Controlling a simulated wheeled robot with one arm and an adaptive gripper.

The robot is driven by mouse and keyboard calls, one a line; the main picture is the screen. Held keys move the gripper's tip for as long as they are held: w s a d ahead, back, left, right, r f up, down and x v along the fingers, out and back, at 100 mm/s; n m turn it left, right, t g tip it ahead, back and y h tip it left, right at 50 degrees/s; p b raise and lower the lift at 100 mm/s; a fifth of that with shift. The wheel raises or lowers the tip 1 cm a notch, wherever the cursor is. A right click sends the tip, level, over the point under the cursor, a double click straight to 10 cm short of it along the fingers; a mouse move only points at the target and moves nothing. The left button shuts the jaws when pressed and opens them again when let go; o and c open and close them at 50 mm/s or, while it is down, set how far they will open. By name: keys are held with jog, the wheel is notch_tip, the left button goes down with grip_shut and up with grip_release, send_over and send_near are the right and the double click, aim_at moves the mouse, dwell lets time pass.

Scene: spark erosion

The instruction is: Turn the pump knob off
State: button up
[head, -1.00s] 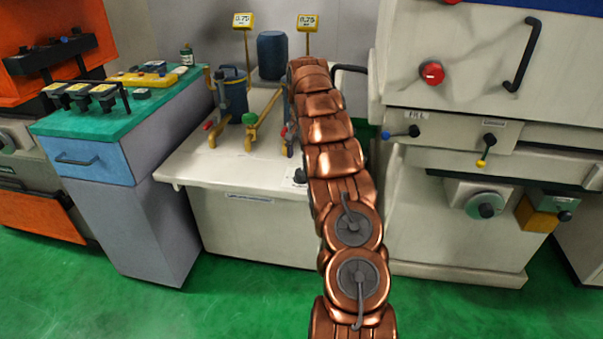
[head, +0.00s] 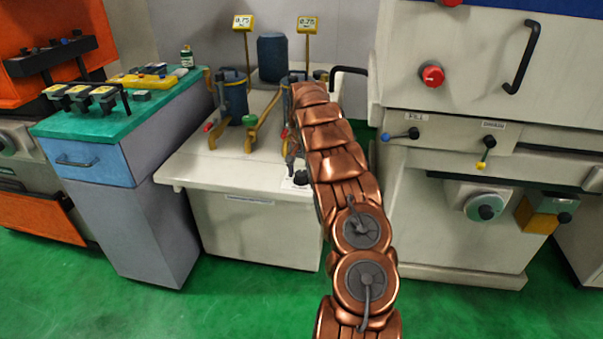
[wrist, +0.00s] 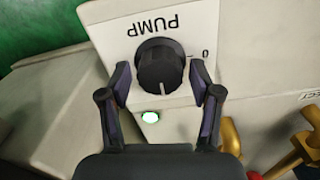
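The pump knob (wrist: 160,66) is a round black knob on a white panel marked PUMP (wrist: 158,24), which reads upside down in the wrist view. A 0 mark is printed to the right of the knob. A green lamp (wrist: 150,116) glows below it. My gripper (wrist: 160,80) is open, with one dark finger on each side of the knob and a small gap visible at both sides. In the head view the knob (head: 301,177) sits at the front right of the white tank top, with the gripper just above it, partly hidden by my arm.
Blue filter canisters (head: 235,96) and yellow pipes with valves (head: 262,122) stand behind the knob on the tank top (head: 195,165). The white machine (head: 455,60) with knobs and levers is close on the right. A green-topped cabinet (head: 125,115) stands left.

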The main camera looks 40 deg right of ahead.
jog(key=c, duration=0.9)
jog(key=shift+n, duration=0.4)
jog(key=n, duration=0.2)
jog(key=shift+a+n, duration=0.1)
jog(key=shift+n, duration=0.3)
jog(key=n, duration=1.4)
jog(key=shift+n, duration=0.3)
